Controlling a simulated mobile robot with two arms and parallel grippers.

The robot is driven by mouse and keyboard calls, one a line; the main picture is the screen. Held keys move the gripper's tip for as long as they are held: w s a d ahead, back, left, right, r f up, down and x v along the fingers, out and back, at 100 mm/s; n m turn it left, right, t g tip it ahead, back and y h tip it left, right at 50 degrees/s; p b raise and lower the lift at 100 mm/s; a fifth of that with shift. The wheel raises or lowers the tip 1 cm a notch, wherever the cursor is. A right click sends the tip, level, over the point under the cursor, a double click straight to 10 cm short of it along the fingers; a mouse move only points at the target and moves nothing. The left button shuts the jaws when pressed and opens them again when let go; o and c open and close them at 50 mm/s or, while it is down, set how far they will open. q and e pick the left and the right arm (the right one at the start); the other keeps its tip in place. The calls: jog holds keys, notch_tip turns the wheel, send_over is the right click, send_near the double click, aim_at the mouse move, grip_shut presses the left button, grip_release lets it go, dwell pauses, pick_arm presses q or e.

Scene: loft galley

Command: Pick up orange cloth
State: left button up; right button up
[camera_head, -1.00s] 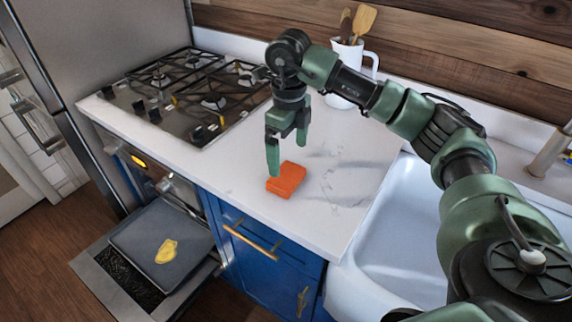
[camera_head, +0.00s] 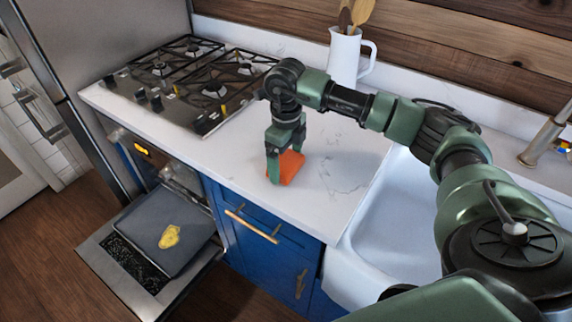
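The orange cloth (camera_head: 291,167) is a small folded block on the white marble counter, between the stove and the sink. My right gripper (camera_head: 284,165) points down at it, with one finger at its left side and the other behind its upper edge. The fingers look apart, with the cloth at or between them. I cannot tell whether they touch it. Part of the cloth is hidden by the near finger. My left gripper is not in view.
A gas stove (camera_head: 195,80) is left of the cloth, a white sink (camera_head: 400,215) to the right. A white pitcher (camera_head: 345,58) with wooden utensils stands behind. Below, the oven door is open, with a dark tray (camera_head: 160,235) holding something yellow.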

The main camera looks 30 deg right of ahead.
jog(key=shift+c, duration=0.4)
jog(key=shift+r, duration=0.15)
notch_tip(320, 180, up, 12)
jog(key=b, duration=0.2)
notch_tip(320, 180, up, 8)
jog(key=p, duration=0.1)
send_over(285, 161)
jog(key=shift+s, duration=0.1)
jog(key=o, duration=0.6)
jog(key=shift+c, duration=0.2)
jog(key=c, duration=0.4)
jog(key=shift+s+f, duration=0.1)
jog(key=shift+f, duration=0.1)
